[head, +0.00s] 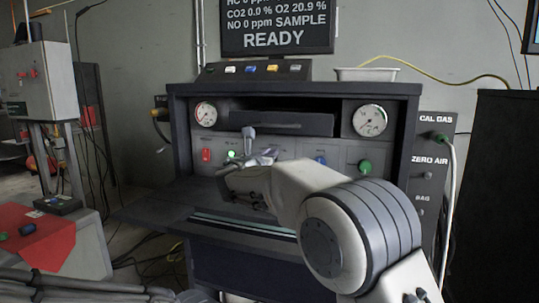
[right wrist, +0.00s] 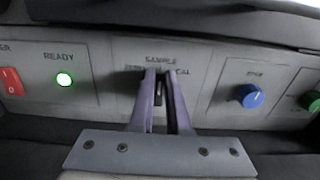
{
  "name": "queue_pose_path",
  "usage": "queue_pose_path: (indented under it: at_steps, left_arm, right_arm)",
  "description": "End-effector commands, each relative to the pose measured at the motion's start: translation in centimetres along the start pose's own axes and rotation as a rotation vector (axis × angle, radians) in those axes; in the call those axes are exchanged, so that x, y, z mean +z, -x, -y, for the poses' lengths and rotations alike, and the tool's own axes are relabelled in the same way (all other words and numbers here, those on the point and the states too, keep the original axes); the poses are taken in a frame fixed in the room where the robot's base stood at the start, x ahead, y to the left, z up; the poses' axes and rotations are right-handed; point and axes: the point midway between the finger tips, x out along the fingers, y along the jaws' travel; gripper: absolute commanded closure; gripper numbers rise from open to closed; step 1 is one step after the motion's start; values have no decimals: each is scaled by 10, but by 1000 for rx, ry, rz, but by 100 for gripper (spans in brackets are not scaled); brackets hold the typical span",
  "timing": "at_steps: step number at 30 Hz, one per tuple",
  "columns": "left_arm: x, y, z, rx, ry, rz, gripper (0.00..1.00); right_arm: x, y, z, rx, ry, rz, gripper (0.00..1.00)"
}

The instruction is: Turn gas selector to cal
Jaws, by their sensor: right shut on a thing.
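The gas selector (right wrist: 158,92) is a small dark lever on the grey panel, under the printed words SAMPLE and CAL; another label at its left is partly covered. In the right wrist view my right gripper (right wrist: 160,76) has its two purple fingers closed on either side of the lever. The lever stands about upright in that view, and the fingers hide much of it. In the head view my right gripper (head: 266,155) is at the middle of the panel and its own hand hides the selector. My left gripper is not in view.
The screen (head: 277,28) reads SAMPLE and READY. A lit green lamp (right wrist: 64,80) and red switch (right wrist: 11,82) are left of the selector; a blue knob (right wrist: 249,96) and green knob (right wrist: 312,102) are right. A dark shelf (head: 165,205) juts out below the panel.

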Motion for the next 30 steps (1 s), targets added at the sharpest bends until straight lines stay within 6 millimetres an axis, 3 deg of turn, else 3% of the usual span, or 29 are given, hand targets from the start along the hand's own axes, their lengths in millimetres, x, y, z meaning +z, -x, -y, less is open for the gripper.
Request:
queue_pose_path:
  at_steps: [11,30]
  left_arm:
    - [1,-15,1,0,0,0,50]
    - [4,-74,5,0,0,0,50]
  right_arm:
    - [-3,0,2,-1,-103,1,100]
    - [-8,0,13,-1,-642,1,100]
